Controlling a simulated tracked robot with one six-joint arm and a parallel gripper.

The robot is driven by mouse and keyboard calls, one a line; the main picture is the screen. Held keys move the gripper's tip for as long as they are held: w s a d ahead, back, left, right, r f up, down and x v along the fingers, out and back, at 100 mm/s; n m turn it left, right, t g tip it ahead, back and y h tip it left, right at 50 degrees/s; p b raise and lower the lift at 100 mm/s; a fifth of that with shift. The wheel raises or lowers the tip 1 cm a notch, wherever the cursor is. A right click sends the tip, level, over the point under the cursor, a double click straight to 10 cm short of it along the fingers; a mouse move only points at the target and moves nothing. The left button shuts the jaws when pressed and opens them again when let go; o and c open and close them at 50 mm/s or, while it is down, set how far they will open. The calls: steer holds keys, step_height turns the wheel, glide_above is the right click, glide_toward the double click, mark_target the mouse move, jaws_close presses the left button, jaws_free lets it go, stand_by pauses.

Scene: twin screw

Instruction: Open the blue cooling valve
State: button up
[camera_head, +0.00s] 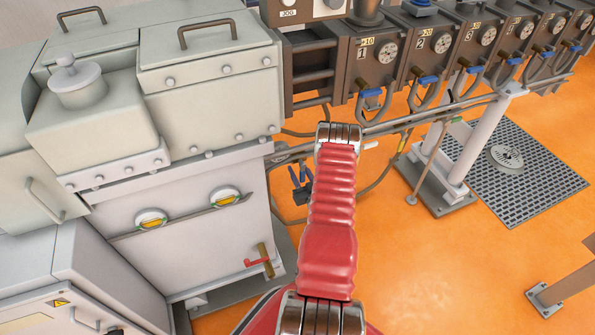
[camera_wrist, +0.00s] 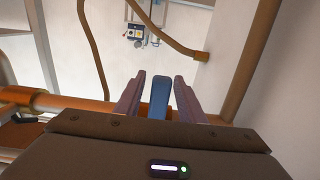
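In the wrist view my gripper (camera_wrist: 160,76) shows two purple-grey fingers standing apart. A blue bar-like piece (camera_wrist: 160,98) stands between them and fills most of the gap. I cannot tell whether the fingers press on it, or whether it is the valve's handle. In the head view my red arm reaches up the middle, and I cannot make out my gripper for certain. Several blue valve handles sit under the numbered zones: one below zone 1 (camera_head: 371,92) and one below zone 2 (camera_head: 428,79).
Grey machine housings (camera_head: 205,75) fill the left. A red lever (camera_head: 258,262) sits low on the cabinet. Pipes and hoses run below the zones. A white support post (camera_head: 480,140) and a floor grate (camera_head: 525,165) stand right. Orange floor (camera_head: 450,250) is open at lower right.

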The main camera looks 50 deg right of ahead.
steer(key=shift+w+d, duration=0.1)
steer(key=shift+w, duration=0.15)
steer(key=shift+c, duration=0.5)
jaws_close()
